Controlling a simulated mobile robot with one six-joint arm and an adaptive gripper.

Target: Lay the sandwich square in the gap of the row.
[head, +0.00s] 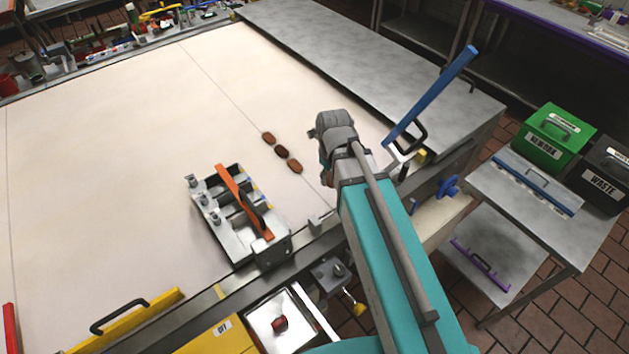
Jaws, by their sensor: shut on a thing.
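My gripper (327,172) is over the table at the right end of the row, mostly hidden behind my own wrist and arm. It is shut on the sandwich (325,181), of which only a small brown edge shows. Three brown sandwiches lie in a slanting row on the pale table: a far one (268,138), a darker middle one (282,152) and a near one (295,167). They lie close together. My gripper is just right of the near one. No clear gap shows between the three, and my arm hides the table beyond them.
A grey metal fixture with an orange bar (240,198) stands left of the row. A metal tray (263,335) at the front holds a reddish-brown piece (280,323). A blue lever (440,88) rises right of my wrist. The pale table (110,170) is clear at left.

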